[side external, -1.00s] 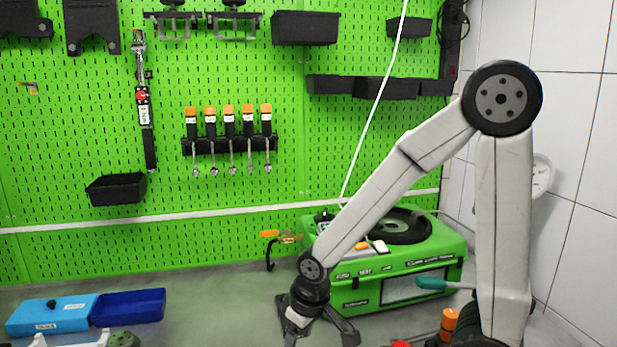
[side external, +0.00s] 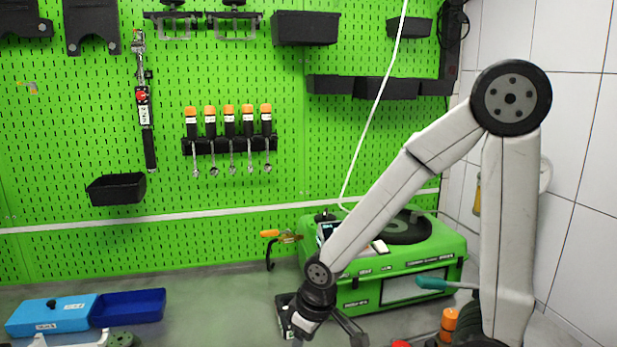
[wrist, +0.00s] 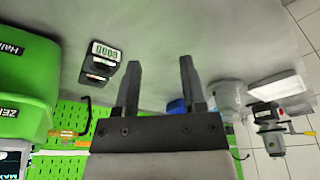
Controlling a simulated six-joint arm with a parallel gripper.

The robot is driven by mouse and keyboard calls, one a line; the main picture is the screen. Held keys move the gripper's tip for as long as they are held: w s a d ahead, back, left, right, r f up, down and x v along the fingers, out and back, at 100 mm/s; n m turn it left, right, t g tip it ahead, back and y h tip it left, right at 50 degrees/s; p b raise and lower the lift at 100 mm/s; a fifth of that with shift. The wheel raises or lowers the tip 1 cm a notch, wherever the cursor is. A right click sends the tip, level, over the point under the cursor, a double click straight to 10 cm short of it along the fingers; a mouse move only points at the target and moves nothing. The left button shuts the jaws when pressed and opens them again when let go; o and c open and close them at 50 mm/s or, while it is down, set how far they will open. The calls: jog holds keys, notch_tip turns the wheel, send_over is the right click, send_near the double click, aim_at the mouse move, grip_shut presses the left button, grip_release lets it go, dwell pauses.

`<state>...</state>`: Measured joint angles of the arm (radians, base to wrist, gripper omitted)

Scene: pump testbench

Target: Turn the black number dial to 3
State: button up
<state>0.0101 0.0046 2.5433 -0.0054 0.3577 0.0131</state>
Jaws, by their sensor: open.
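A small black box (side external: 284,311) stands on the grey bench in front of the green case, partly hidden by my wrist. In the wrist view, a black device with a digit display (wrist: 104,52) lies left of my left finger, apart from it. No dial numbers can be read. A light blue box (side external: 51,315) with a small black knob (side external: 52,303) on top stands at the left; I cannot tell whether this knob is numbered. My gripper (side external: 330,338) is low over the bench, cut by the lower frame edge. In the wrist view my gripper (wrist: 158,65) is open and empty.
The green case (side external: 430,265) stands behind and right of my wrist. A dark blue tray (side external: 128,307) sits beside the light blue box. An orange-topped item (side external: 448,320) is near my arm's base. Bare bench (side external: 215,300) lies left of my gripper.

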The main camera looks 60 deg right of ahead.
jog(key=w+d+r+m, duration=0.3)
jog(key=w+d+r, duration=0.1)
jog(key=w+d, duration=0.2)
jog(key=m+g+h, duration=0.1)
jog(key=m+h, duration=0.3)
jog(key=m, duration=0.7)
send_near(325, 212)
jog(key=f, duration=0.1)
jog(key=shift+w+d, duration=0.1)
jog(key=shift+d, duration=0.1)
jog(key=shift+x, duration=3.9)
